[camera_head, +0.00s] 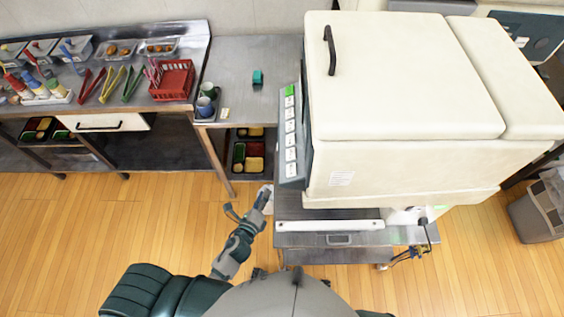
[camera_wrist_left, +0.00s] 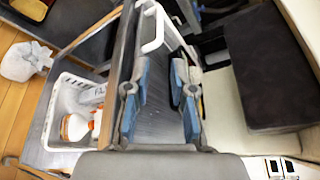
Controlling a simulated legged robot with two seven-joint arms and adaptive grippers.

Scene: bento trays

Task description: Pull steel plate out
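My left gripper (camera_head: 264,197) is beside the lower left side of the white machine (camera_head: 410,75), and its fingers are small in the head view. In the left wrist view its two blue-grey fingers (camera_wrist_left: 161,75) are apart, with a grey steel surface (camera_wrist_left: 160,118) visible between them. I cannot tell whether the fingers touch it. A white bar handle (camera_wrist_left: 155,35) is just beyond the fingertips. In the head view a steel plate (camera_head: 360,239) with a small slot lies under the machine, below a white bar (camera_head: 330,226). My right gripper is not in view.
A white basket (camera_wrist_left: 65,105) with bottles stands left of the fingers in the wrist view. A steel counter (camera_head: 245,75) with a red basket (camera_head: 173,80) and mugs is at the left. A grey bin (camera_head: 538,212) stands at the right. The wooden floor (camera_head: 60,240) at left is clear.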

